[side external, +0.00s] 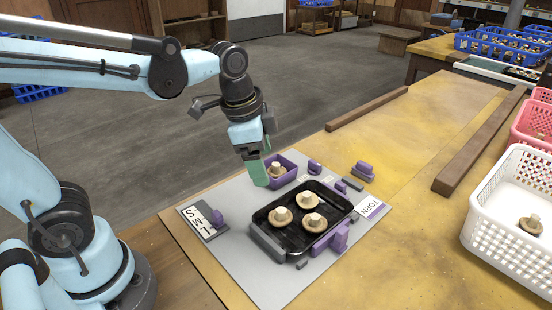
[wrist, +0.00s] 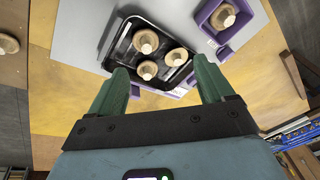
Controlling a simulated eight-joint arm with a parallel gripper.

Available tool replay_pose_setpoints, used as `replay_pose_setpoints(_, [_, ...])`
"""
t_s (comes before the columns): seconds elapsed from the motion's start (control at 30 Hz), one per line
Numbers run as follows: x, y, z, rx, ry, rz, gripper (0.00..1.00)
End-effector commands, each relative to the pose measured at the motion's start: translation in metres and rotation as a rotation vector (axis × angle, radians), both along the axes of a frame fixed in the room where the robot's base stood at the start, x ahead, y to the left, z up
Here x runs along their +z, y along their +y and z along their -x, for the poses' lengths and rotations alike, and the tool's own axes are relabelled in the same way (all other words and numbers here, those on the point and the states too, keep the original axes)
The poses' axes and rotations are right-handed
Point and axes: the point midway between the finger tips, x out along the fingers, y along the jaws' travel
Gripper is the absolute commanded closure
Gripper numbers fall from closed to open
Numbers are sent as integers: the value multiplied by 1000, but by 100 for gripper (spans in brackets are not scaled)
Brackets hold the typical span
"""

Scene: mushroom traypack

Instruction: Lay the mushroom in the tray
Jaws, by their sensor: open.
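A black tray (side external: 335,207) lies on a grey board and holds three brown-capped mushrooms, one at the back (side external: 308,200), one at the left (side external: 281,216) and one at the front right (side external: 313,223), stems up. Another mushroom (side external: 277,171) sits in a purple holder (side external: 285,181) behind the tray; it also shows in the wrist view (wrist: 223,16). My gripper (side external: 262,178) shows in front of the holder's left side. In the wrist view my gripper's (wrist: 163,78) green fingers are apart with nothing held between them, and the tray (wrist: 124,46) lies beyond them.
A white basket (side external: 505,205) with a mushroom (side external: 531,224) stands at the right, beside a pink basket (side external: 533,125). Purple blocks (side external: 340,236) line the tray's edges. Wooden rails (side external: 370,108) edge the yellow table. The table between board and basket is clear.

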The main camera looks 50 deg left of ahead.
Motion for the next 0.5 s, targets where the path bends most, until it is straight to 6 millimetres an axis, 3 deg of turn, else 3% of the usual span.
replay_pose_setpoints(0.2, [-3,21,23,422,-206,145,19])
replay_pose_setpoints(0.5, [-9,33,34,695,-341,288,19])
